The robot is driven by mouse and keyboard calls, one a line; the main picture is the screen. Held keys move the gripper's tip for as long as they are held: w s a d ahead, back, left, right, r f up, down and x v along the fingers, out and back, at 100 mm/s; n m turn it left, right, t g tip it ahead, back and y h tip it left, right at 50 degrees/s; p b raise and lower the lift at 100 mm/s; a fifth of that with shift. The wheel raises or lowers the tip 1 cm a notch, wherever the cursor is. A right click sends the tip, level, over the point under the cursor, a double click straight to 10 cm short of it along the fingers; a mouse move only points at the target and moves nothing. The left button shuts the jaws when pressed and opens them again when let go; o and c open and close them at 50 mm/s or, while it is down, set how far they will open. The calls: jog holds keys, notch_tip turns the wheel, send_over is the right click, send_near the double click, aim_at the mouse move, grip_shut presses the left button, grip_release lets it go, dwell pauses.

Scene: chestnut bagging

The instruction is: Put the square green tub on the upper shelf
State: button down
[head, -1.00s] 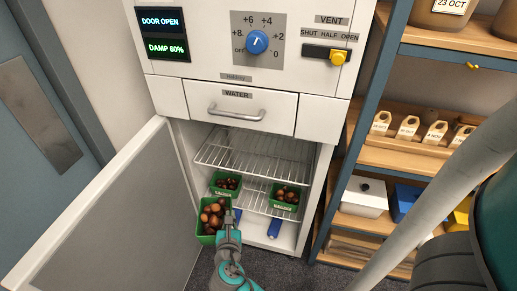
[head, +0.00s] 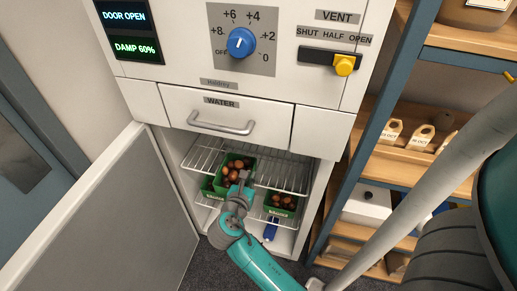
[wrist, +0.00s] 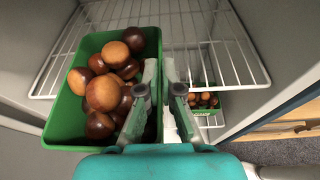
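The square green tub (head: 227,180), full of chestnuts, is at the front of the upper wire shelf (head: 285,178) inside the open cabinet. In the wrist view the tub (wrist: 62,122) covers part of the upper shelf (wrist: 222,62) and its front edge. I cannot tell whether it rests on the wires or hangs just above them. My gripper (head: 244,176) is at the tub's near right side. In the wrist view its fingers (wrist: 161,78) close on the tub's right wall, hiding part of it.
The open door (head: 110,225) stands left. A blue object (head: 271,230) lies below. The upper shelf's right side is bare.

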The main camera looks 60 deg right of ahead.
jog(key=shift+r+x, duration=0.2)
jog(key=shift+x, duration=2.45)
jog(key=shift+r+x, duration=0.25)
jog(key=shift+x, duration=2.4)
jog(key=shift+r+x, duration=0.2)
jog(key=shift+x, duration=2.45)
jog(key=shift+w+d+f, duration=0.1)
jog(key=shift+d, duration=0.05)
jog(key=c, duration=1.3)
grip_release()
